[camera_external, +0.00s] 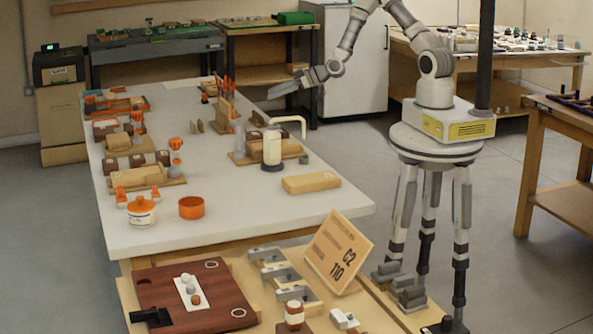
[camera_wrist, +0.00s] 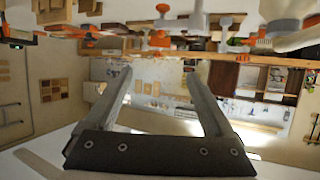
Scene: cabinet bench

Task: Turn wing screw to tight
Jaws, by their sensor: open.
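I cannot single out the wing screw for certain; the small parts are too tiny to tell apart. An orange-topped fixture (camera_external: 176,150) stands upright on a wooden base on the long white bench (camera_external: 240,215). A white piece with round knobs (camera_external: 190,289) sits on a dark red-brown board in the foreground. My gripper (camera_external: 283,89) is over the right side of the bench toward its far end, apart from both. In the wrist view my gripper (camera_wrist: 158,76) has its two fingers spread, with nothing between them.
A white bottle with a curved spout (camera_external: 272,148), a wooden block (camera_external: 311,183) and an orange cup (camera_external: 191,207) stand on the bench. A tilted wooden sign (camera_external: 338,250) rises in front. The bench's near right corner is clear.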

